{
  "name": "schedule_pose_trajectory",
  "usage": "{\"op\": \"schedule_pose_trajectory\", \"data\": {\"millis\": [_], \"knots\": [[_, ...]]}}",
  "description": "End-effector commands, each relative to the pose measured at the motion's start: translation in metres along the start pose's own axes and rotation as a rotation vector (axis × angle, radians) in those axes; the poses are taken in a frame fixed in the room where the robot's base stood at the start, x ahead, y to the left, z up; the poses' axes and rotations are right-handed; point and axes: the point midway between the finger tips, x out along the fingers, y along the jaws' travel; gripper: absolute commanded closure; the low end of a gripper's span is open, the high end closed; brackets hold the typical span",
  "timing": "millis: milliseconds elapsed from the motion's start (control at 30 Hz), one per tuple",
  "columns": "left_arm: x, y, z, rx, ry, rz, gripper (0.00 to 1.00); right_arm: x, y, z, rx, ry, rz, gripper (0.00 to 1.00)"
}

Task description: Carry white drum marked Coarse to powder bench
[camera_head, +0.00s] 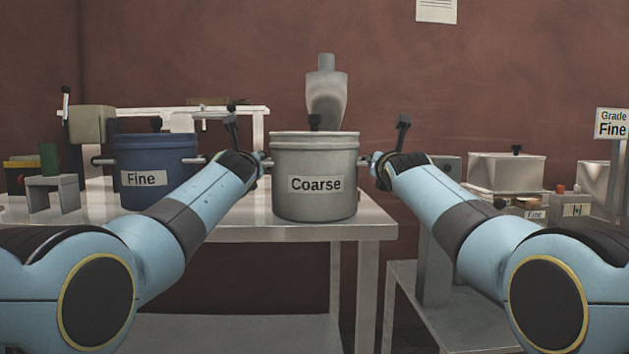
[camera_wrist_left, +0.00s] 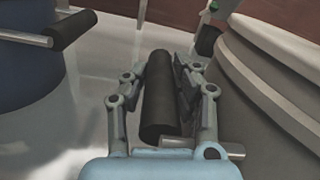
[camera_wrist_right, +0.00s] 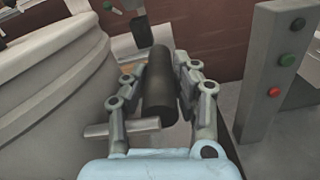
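The white drum marked Coarse (camera_head: 314,165) stands upright at the front edge of a pale metal table, with its label facing me. It also shows at the right of the left wrist view (camera_wrist_left: 275,85) and the left of the right wrist view (camera_wrist_right: 50,85). My left gripper (camera_head: 256,160) is at its left side, with its fingers closed around a black handle grip (camera_wrist_left: 158,95). My right gripper (camera_head: 382,163) is at its right side, closed around the other black grip (camera_wrist_right: 160,82). I cannot tell whether the drum's base touches the table.
A blue drum marked Fine (camera_head: 152,170) stands on the table left of the white drum. A small grey stand (camera_head: 55,190) is farther left. On the right are a lower bench (camera_head: 440,300), a lidded pale box (camera_head: 506,172) and a Grade Fine sign (camera_head: 612,124). A post with buttons (camera_wrist_right: 272,75) is near my right gripper.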

Motion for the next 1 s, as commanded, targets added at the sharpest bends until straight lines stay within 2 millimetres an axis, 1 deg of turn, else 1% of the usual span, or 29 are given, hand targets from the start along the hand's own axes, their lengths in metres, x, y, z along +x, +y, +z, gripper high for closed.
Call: {"op": "schedule_pose_trajectory", "data": {"millis": [33, 167, 200, 567, 600, 733, 867, 1000], "knots": [[0.0, 0.0, 0.0, 0.0, 0.0, 0.0, 0.82, 0.0, 0.0, 0.0, 0.0, 0.0, 0.0, 0.82], [0.0, 0.0, 0.0, 0.0, 0.0, 0.0, 0.99, 0.0, 0.0, 0.0, 0.0, 0.0, 0.0, 0.99], [0.0, 0.0, 0.0, 0.0, 0.0, 0.0, 1.0, 0.0, 0.0, 0.0, 0.0, 0.0, 0.0, 1.0], [0.0, 0.0, 0.0, 0.0, 0.001, 0.001, 1.0, 0.0, -0.001, 0.0, -0.001, 0.001, -0.001, 1.0], [0.0, -0.001, 0.006, 0.0, -0.01, -0.003, 1.0, 0.0, 0.001, 0.006, -0.001, -0.011, 0.002, 1.0], [0.0, -0.002, 0.008, 0.0, -0.01, -0.003, 1.0, 0.0, 0.001, 0.008, -0.001, -0.011, 0.002, 1.0], [0.0, -0.003, 0.014, 0.0, -0.012, -0.003, 1.0, 0.0, 0.003, 0.015, -0.001, -0.013, 0.003, 1.0], [-0.001, -0.006, 0.029, 0.0, -0.019, -0.004, 1.0, -0.001, 0.005, 0.029, -0.001, -0.02, 0.004, 1.0]]}}
